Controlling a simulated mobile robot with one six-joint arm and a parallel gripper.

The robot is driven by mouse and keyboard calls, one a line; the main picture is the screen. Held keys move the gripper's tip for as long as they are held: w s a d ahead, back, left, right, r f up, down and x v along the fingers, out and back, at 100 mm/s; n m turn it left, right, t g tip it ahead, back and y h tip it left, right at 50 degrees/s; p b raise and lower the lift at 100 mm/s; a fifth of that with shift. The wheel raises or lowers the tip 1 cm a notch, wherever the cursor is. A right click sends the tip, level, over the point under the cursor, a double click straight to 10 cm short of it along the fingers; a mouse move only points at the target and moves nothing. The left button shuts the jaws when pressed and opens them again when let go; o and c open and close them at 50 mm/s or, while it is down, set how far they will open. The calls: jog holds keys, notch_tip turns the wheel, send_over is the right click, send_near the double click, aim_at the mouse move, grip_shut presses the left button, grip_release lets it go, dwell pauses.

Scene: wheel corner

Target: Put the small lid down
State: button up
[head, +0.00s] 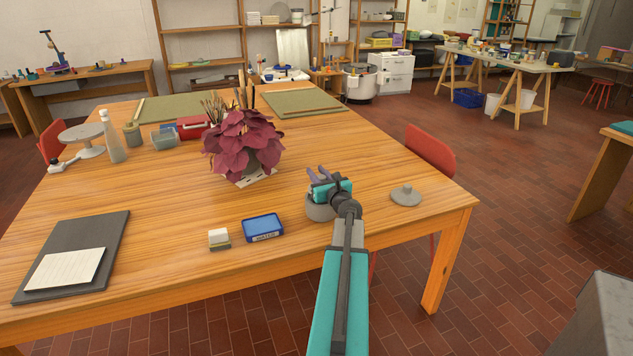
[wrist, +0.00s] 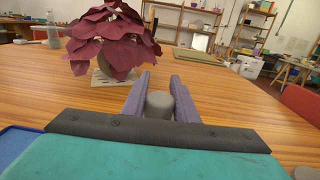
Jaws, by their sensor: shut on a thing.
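My gripper (head: 316,175) is above the near right part of the wooden table. In the wrist view its purple fingers (wrist: 160,90) are shut on a grey, round-topped piece. It looks like the knob of the small lid (wrist: 160,104); the rest of it is hidden by my gripper. A round grey vessel (head: 318,211) shows directly below my gripper in the head view, partly covered by it. I cannot tell whether the held piece touches that vessel. Another grey lid with a knob (head: 405,195) lies flat on the table to the right, apart from my gripper.
A blue tray (head: 263,227) and a small pale block (head: 219,238) are left of my gripper. A potted red-leaved plant (head: 243,145) stands behind them. A dark board (head: 75,255) lies at the left. The table (head: 395,235) is bare around the lying lid.

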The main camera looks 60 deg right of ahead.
jog(key=shift+w+d, duration=0.1)
dwell(0.3)
jog(key=shift+f, duration=1.8)
jog(key=shift+f, duration=0.2)
jog(key=o, duration=1.1)
jog(key=shift+r, duration=0.1)
jog(key=shift+r, duration=0.15)
jog(key=b+v, duration=0.1)
jog(key=v, duration=1.1)
jog(key=shift+r, duration=0.1)
